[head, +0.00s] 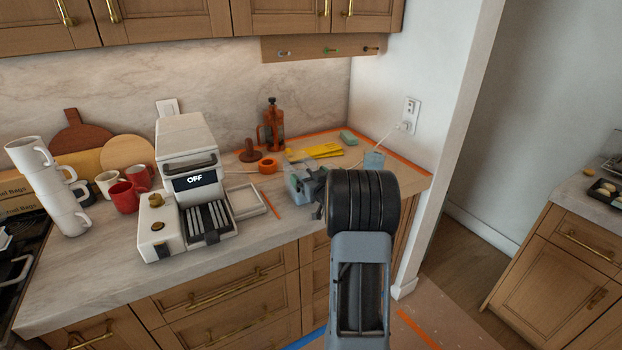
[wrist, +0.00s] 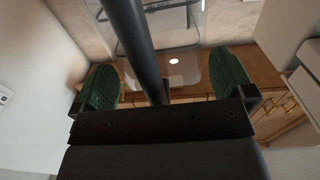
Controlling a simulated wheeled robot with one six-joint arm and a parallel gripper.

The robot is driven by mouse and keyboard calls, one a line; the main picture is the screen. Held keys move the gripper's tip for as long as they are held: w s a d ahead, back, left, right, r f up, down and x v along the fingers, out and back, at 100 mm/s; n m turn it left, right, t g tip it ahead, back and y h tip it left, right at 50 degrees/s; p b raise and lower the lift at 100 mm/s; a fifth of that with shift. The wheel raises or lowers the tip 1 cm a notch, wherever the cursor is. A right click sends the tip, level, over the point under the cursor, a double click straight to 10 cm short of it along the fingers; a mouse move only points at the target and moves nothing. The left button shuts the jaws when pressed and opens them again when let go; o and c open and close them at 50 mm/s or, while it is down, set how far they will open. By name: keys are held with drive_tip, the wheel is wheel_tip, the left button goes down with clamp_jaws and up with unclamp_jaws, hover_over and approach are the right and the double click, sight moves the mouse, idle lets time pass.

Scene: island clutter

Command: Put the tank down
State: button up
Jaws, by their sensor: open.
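My gripper (wrist: 165,78) is open in the wrist view, with its two green pads wide apart. A clear, see-through thing (wrist: 187,58) with a bright glint shows between the pads; it looks like the tank. I cannot tell whether it rests on anything, and no pad clearly touches it. In the head view a small pale-blue clear container (head: 373,160) stands near the right end of the counter, just above my dark arm link; I cannot tell if it is the same thing. My arm hides most of the gripper in the head view.
A white coffee machine (head: 190,187) reading OFF stands on the counter (head: 100,268). Stacked white mugs (head: 55,190) and red mugs (head: 125,196) are left of it. A grey-blue object (head: 302,186), orange ring (head: 268,165) and yellow cloth (head: 322,151) lie to its right.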

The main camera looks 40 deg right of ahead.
drive_tip(key=s+a+b, duration=0.2)
drive_tip(key=s, duration=1.1)
drive_tip(key=shift+s, duration=0.25)
drive_tip(key=shift+a+r, duration=0.1)
